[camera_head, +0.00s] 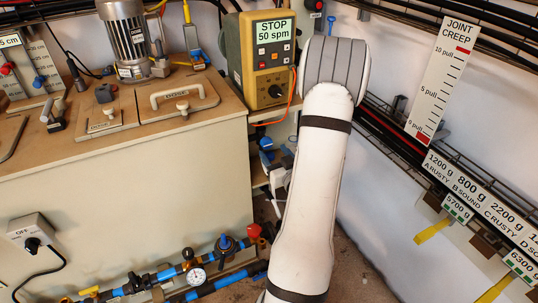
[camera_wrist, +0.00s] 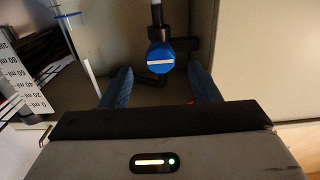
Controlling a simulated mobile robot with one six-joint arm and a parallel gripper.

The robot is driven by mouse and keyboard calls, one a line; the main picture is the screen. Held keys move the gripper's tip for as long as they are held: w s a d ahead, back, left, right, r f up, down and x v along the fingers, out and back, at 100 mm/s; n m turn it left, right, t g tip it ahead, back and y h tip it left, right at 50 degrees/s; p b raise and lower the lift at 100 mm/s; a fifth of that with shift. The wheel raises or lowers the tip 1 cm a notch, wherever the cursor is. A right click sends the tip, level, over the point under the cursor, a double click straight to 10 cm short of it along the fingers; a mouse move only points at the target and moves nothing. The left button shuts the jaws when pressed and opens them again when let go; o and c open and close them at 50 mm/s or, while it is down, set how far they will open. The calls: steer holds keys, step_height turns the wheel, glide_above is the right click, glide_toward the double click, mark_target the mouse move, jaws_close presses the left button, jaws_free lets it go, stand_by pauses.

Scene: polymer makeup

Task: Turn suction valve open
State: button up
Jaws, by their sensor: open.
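A round blue valve knob (camera_wrist: 160,58) with a white bar across its face shows in the wrist view, on dark piping. The white bar lies nearly level. My gripper (camera_wrist: 160,80) is open, with one blue finger on each side below the knob. The fingers appear apart from it, with nothing between them. No label on the knob is readable, so I cannot confirm it is the suction valve. In the head view my white arm hides much of the area by the cabinet's right side, and my fingers are not clear there.
Pipes with blue fittings and a gauge (camera_head: 197,277) run low in front. A weight label rail (camera_head: 480,195) lines the right wall. Graduated scales (camera_wrist: 25,85) stand left in the wrist view.

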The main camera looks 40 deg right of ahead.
mark_target(268, 145)
steer(key=shift+x, duration=1.85)
steer(key=shift+c, duration=0.6)
steer(key=c, duration=0.9)
